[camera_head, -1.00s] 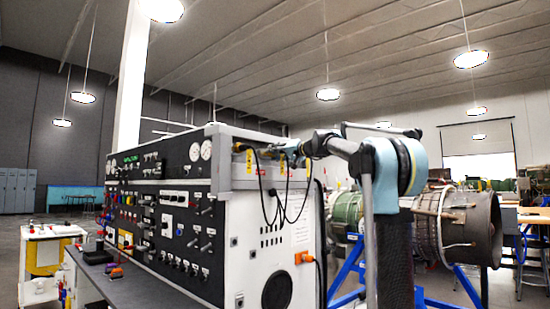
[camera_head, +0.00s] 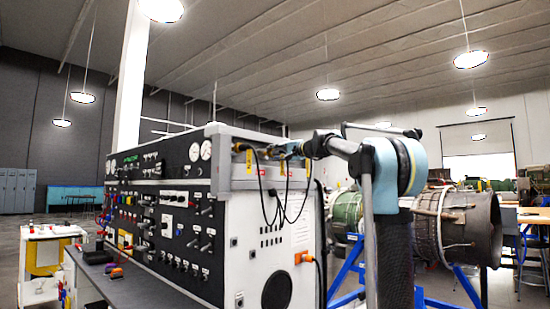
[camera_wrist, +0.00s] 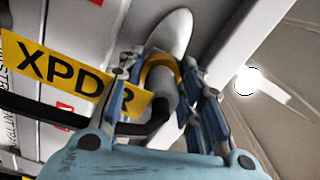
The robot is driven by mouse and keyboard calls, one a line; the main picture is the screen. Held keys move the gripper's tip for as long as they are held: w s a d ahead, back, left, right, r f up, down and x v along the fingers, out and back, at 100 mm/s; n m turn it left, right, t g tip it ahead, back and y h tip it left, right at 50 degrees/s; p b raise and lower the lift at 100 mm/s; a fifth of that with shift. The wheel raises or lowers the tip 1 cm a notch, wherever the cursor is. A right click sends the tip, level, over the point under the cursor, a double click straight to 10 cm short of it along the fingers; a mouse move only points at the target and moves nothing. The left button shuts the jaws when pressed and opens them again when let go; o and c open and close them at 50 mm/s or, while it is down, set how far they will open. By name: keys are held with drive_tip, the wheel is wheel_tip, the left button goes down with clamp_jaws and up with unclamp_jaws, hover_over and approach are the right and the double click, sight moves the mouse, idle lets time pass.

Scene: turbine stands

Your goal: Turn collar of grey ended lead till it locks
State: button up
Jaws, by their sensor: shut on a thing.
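In the wrist view my gripper (camera_wrist: 163,68) has its two blue-grey fingers on either side of a connector at the cabinet's top edge. A yellow band (camera_wrist: 160,66) shows between the fingers, with a grey rounded part (camera_wrist: 170,34) beyond it and a grey body (camera_wrist: 166,88) on the near side. My gripper is shut on this collar; the fingers hide much of it. A yellow XPDR tag (camera_wrist: 58,70) hangs at left, its last letter partly covered by a finger. In the head view my gripper (camera_head: 290,149) is at the cabinet's upper right corner, small and unclear.
A black lead (camera_wrist: 75,116) crosses below the tag. In the head view, another connector (camera_head: 240,148) with a yellow tag (camera_head: 248,163) sits left of my gripper. Black leads (camera_head: 285,205) loop down the cabinet side (camera_head: 245,240). An engine (camera_head: 450,225) on a blue stand is at right.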

drive_tip(key=shift+w+d+f, duration=0.1)
idle(0.3)
drive_tip(key=o, duration=1.1)
drive_tip(key=v, duration=1.2)
drive_tip(key=shift+f, duration=0.1)
